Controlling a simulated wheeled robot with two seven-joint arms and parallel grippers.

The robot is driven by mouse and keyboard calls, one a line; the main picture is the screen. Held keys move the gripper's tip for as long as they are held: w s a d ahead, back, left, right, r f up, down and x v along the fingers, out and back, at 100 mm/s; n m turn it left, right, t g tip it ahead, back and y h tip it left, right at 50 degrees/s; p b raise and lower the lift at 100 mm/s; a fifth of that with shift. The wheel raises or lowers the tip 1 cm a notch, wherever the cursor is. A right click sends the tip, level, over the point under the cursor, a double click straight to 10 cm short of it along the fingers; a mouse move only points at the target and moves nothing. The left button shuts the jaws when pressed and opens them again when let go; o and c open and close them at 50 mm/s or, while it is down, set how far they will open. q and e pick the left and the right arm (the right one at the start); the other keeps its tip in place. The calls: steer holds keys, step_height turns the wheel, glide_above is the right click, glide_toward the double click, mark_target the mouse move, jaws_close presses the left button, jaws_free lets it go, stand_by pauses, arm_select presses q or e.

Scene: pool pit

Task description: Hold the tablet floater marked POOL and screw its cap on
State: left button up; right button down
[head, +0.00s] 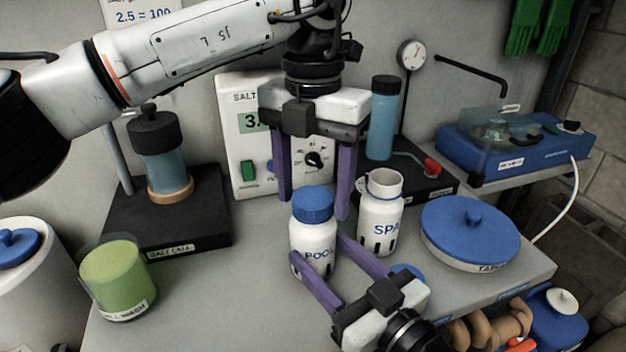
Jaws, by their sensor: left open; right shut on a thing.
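The tablet floater marked POOL (312,241) is a white bottle standing upright on the grey bench. A blue ribbed cap (313,203) sits on its top; I cannot tell how tightly. My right gripper (317,248) reaches in from the lower right and is shut on the POOL floater's body. My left gripper (314,207) points down from above and is open, its purple fingers on either side of the cap with gaps showing. A second white floater marked SPA (381,222) stands uncapped just to the right.
A blue round piece (410,271) lies partly hidden behind my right gripper. A blue-lidded tub (470,232) is at the right, a green cup (117,279) at the left. The salt meter box (238,150) stands close behind. Bare bench lies front left.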

arm_select(q)
steer(key=c, duration=1)
steer(key=shift+m, duration=0.9)
steer(key=shift+c, duration=0.5)
steer(key=o, duration=1.2)
steer(key=shift+r, duration=2.3)
steer(key=shift+c, duration=0.5)
steer(key=shift+r+m, duration=1.4)
steer(key=shift+r, duration=0.35)
